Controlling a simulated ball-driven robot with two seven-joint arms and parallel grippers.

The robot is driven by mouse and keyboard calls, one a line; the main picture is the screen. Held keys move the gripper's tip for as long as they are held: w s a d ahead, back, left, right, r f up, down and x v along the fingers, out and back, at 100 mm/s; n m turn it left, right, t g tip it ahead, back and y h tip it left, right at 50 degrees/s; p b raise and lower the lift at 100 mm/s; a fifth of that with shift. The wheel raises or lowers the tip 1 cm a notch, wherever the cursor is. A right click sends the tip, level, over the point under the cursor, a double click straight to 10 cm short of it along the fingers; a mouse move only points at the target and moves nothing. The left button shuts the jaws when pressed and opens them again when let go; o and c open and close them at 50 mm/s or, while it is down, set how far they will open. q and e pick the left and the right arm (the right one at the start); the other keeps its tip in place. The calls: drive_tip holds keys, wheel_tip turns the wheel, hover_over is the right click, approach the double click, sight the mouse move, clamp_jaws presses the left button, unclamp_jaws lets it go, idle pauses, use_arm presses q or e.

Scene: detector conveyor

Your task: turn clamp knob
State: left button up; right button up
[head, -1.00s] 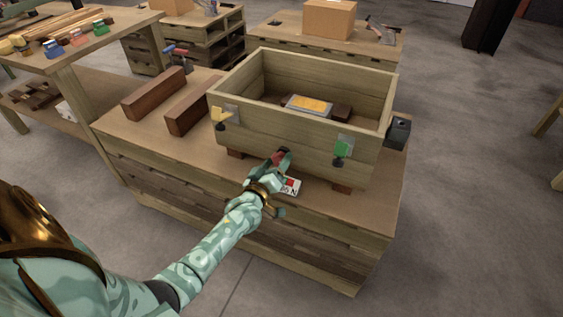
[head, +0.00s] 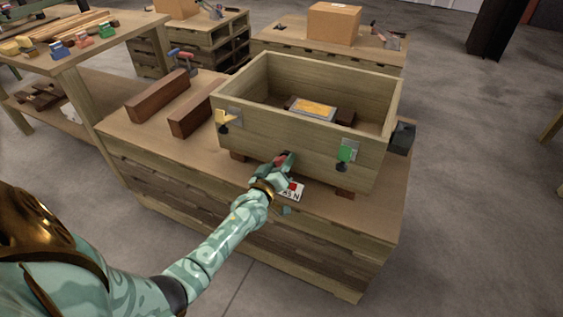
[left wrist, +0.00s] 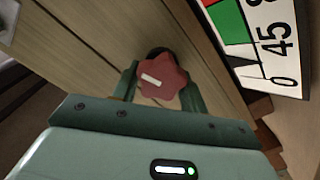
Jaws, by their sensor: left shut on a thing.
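The red clamp knob (left wrist: 163,78) is star-shaped with a white mark on its face, and sits at the front wall of the wooden box (head: 290,133). My left gripper (left wrist: 160,85) has a finger on each side of the knob and is shut on it. In the head view the left gripper (head: 279,168) is at the front of the box, low and near its middle, and mostly covers the knob. A white card with red, green and black figures (left wrist: 278,40) lies beside the knob; it also shows in the head view (head: 293,191). My right gripper is out of view.
The box holds a yellow-topped block (head: 313,109). Brown blocks (head: 158,95) lie left of the box. A dark box (head: 403,138) is at its right end.

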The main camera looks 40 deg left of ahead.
use_arm(q)
drive_tip(key=m+p, duration=0.1)
drive_tip(key=m, duration=0.2)
drive_tip(key=shift+d+r, duration=0.1)
drive_tip(key=shift+m+p, duration=0.3)
drive_tip(key=shift+m, duration=1)
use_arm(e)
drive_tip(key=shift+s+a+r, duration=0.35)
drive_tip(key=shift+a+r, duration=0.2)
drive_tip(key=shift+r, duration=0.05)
use_arm(q)
drive_tip(key=o, duration=1)
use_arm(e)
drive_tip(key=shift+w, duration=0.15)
use_arm(q)
drive_tip(key=shift+d, duration=0.1)
